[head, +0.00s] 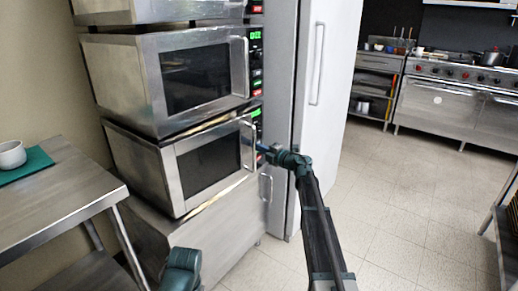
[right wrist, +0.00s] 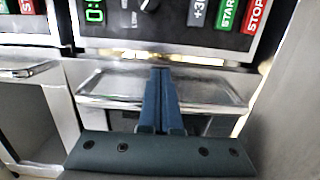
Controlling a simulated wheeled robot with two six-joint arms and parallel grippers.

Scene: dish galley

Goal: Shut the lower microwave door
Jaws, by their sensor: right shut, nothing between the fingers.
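The lower microwave (head: 140,160) is steel and stands in a stack under another one. Its door (head: 210,165) has a dark window and a vertical handle (head: 252,143) on its right side. The door stands slightly ajar, with a pale gap along its top edge. My right gripper (head: 262,149) is just right of the handle, in front of the control panel side. In the right wrist view its fingers (right wrist: 160,75) are together and empty. I cannot tell whether they touch the door. Only a teal part of my left arm shows at the bottom of the head view.
The upper microwave (head: 120,80) sits directly above. A tall white cabinet (head: 325,80) stands close on the right. The tiled floor (head: 400,215) is clear at right.

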